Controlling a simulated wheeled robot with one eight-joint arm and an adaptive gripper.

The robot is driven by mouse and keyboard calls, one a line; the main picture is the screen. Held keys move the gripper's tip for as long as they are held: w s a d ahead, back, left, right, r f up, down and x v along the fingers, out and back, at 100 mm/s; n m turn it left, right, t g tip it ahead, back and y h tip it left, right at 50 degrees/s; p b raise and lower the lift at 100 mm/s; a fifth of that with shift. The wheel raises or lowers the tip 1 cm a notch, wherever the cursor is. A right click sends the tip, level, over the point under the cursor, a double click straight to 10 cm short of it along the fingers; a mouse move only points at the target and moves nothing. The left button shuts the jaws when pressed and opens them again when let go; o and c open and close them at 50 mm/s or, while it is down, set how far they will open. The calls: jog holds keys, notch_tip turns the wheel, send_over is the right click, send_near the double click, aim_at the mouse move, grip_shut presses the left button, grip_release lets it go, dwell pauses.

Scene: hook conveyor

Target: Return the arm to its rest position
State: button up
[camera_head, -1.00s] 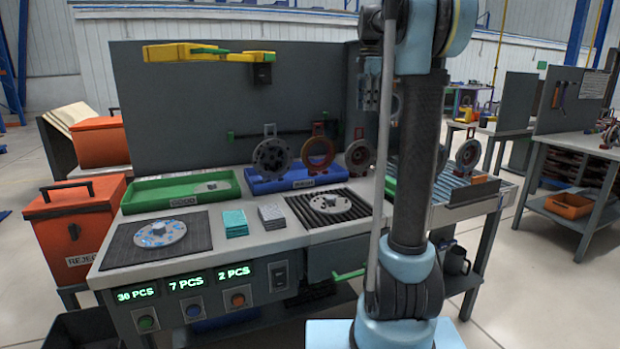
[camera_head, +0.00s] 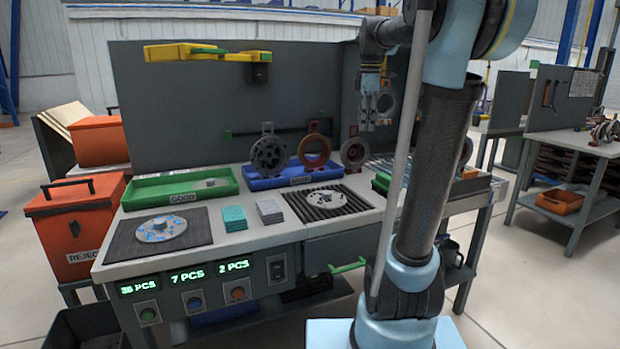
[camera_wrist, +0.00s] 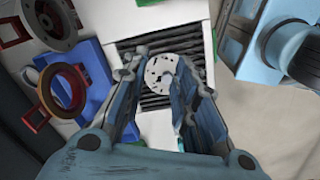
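My gripper (camera_head: 371,122) hangs pointing down in the head view, in front of the grey back panel and above the right part of the workbench. In the wrist view its two fingers (camera_wrist: 157,72) are apart with nothing held between them. A pale metal disc (camera_wrist: 160,70) shows beyond the fingers, lying on a black ribbed mat (camera_wrist: 150,102). In the head view the disc (camera_head: 327,199) lies flat on that mat, well below my gripper. My arm stands upright and leans right, hiding part of the bench's right end.
Round parts hang by square loops near the blue tray (camera_head: 258,184), among them a grey one (camera_head: 268,155) and a red-brown one (camera_head: 314,150). A green tray (camera_head: 150,194), another disc (camera_head: 161,229) and an orange reject bin (camera_head: 80,225) are at left. A yellow fixture (camera_head: 205,54) juts from the panel.

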jog(key=s+f+m+t, duration=0.1)
jog(key=s+f+m, duration=1.5)
jog(key=s+f, duration=1.2)
notch_tip(320, 180, down, 3)
jog(key=shift+s+d+f+m+t, duration=0.1)
jog(key=shift+s+d+m+t, duration=0.2)
jog(key=shift+s+m, duration=0.1)
